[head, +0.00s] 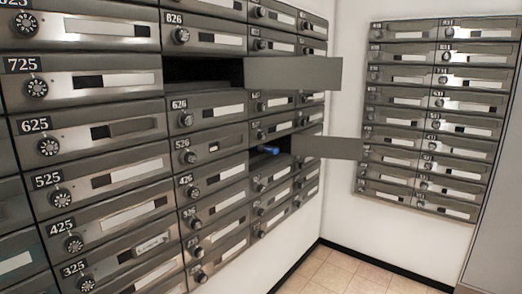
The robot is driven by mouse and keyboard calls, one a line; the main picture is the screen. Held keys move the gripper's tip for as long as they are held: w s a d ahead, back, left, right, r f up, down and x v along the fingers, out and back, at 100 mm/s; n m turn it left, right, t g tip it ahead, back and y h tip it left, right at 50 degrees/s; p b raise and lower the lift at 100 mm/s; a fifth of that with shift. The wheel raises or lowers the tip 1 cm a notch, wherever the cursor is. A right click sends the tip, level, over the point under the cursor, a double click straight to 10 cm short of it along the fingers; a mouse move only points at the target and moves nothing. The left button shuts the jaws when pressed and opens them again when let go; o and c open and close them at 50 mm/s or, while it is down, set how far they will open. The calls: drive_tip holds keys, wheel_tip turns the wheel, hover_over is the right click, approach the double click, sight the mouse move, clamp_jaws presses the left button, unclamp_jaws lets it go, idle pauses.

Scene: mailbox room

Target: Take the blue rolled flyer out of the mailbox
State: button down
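The mailbox's door (327,147) is swung open and sticks out to the right. My gripper is not in view, so its state and its place relative to the flyer do not show.
A second open mailbox (203,72) is above and to the left, with its door (293,73) sticking out to the right. Another bank of shut mailboxes (436,115) is on the far wall. The tiled floor (345,272) is clear.

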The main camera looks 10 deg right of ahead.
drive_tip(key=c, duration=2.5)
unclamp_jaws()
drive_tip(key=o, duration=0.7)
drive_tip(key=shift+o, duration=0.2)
